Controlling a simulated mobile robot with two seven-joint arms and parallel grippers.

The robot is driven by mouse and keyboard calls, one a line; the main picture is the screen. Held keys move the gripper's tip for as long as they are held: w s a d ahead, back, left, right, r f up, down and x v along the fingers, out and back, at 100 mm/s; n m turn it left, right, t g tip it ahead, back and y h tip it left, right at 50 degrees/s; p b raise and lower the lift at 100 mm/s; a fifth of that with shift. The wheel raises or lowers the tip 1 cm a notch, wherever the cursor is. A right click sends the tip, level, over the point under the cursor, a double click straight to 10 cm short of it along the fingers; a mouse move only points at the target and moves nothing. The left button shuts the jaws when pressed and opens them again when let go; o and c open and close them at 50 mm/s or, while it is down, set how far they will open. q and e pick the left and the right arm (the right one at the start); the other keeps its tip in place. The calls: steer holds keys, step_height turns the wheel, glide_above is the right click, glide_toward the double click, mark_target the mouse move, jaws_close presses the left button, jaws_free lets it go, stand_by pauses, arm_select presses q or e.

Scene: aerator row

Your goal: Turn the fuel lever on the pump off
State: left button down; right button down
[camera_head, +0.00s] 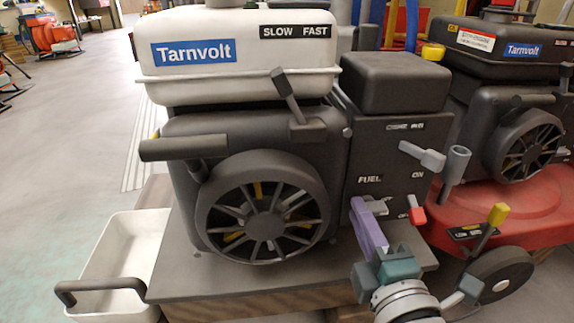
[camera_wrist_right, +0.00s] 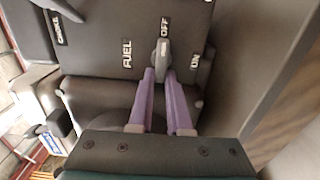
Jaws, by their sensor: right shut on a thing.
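The pump's fuel lever (camera_head: 377,205) is a small grey lever on the dark control panel, below the word FUEL. In the right wrist view the lever (camera_wrist_right: 162,57) stands beside the word OFF, with ON to its lower right. My right gripper (camera_wrist_right: 160,80) has its purple fingertips on either side of the lever's lower part and is shut on it. In the head view the right gripper (camera_head: 366,220) reaches up from below and partly covers the lever. Exactly which label the lever points to is unclear. My left gripper is out of view.
A grey choke lever (camera_head: 422,155) sits above on the same panel, and a red switch (camera_head: 417,216) lies just right of the gripper. The pump's recoil wheel (camera_head: 264,208) is to the left. A second red-decked machine (camera_head: 500,205) stands close at right. A white bin (camera_head: 110,265) is at lower left.

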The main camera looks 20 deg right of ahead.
steer(key=shift+s+d+f, duration=0.1)
steer(key=shift+d+f, duration=0.05)
steer(key=shift+f, duration=0.05)
steer(key=c, duration=1.1)
jaws_free()
steer(key=shift+o, duration=1.2)
steer(key=shift+s+d+r, duration=0.1)
steer(key=shift+d+r, duration=0.05)
steer(key=shift+d, duration=0.1)
steer(key=shift+s+a, duration=0.1)
steer(key=shift+a, duration=0.1)
steer(key=p+v, duration=0.3)
steer(key=v, duration=0.6)
steer(key=shift+s, duration=0.35)
